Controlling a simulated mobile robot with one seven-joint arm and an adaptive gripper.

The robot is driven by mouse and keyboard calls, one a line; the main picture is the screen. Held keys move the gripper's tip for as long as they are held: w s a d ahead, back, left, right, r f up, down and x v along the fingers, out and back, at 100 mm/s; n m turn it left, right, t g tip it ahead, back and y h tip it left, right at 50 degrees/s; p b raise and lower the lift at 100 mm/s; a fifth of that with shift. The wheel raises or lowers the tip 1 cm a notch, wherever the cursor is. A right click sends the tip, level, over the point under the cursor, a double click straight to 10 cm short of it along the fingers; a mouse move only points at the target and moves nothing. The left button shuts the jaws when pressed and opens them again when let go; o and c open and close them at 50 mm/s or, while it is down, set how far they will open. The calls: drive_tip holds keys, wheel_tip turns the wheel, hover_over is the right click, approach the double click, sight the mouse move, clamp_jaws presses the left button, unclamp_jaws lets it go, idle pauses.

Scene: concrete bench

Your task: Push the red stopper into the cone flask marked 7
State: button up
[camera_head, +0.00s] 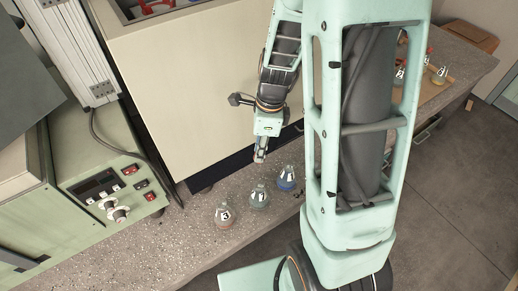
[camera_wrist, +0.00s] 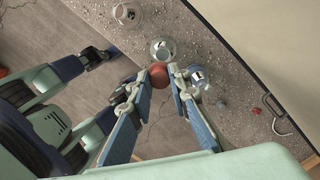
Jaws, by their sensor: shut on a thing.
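My gripper (camera_head: 260,157) is shut above the bench, behind the flasks. In the wrist view its fingertips (camera_wrist: 165,74) close on a round, dull red stopper (camera_wrist: 157,74). Three cone flasks stand in a row on the bench: one with pinkish contents marked 3 (camera_head: 225,216), a greenish middle one (camera_head: 259,197) and a blue one (camera_head: 287,180). The marks on the middle and blue flasks are too small to read surely, so I cannot tell which is 7. The wrist view shows flasks (camera_wrist: 162,48) just beyond the fingertips, one partly behind the right finger.
A cream cabinet wall (camera_head: 190,90) rises behind the gripper. A green machine with knobs (camera_head: 105,190) stands at left. More flasks (camera_head: 439,76) stand at the far right. A metal hook (camera_wrist: 276,117) and small pieces (camera_wrist: 222,104) show in the wrist view. Bare bench lies left of the flasks.

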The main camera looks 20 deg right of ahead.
drive_tip(key=shift+f, duration=0.9)
wheel_tip(320, 180, down, 10)
drive_tip(key=b, duration=0.8)
drive_tip(key=shift+f+b, duration=0.3)
drive_tip(key=shift+b, duration=0.1)
drive_tip(key=shift+f+b, duration=0.5)
drive_tip(key=shift+f, duration=0.2)
drive_tip(key=shift+f, duration=0.25)
drive_tip(key=shift+f+b, duration=0.25)
drive_tip(key=shift+b, duration=0.1)
drive_tip(key=o, duration=1.4)
drive_tip(key=shift+o, duration=0.2)
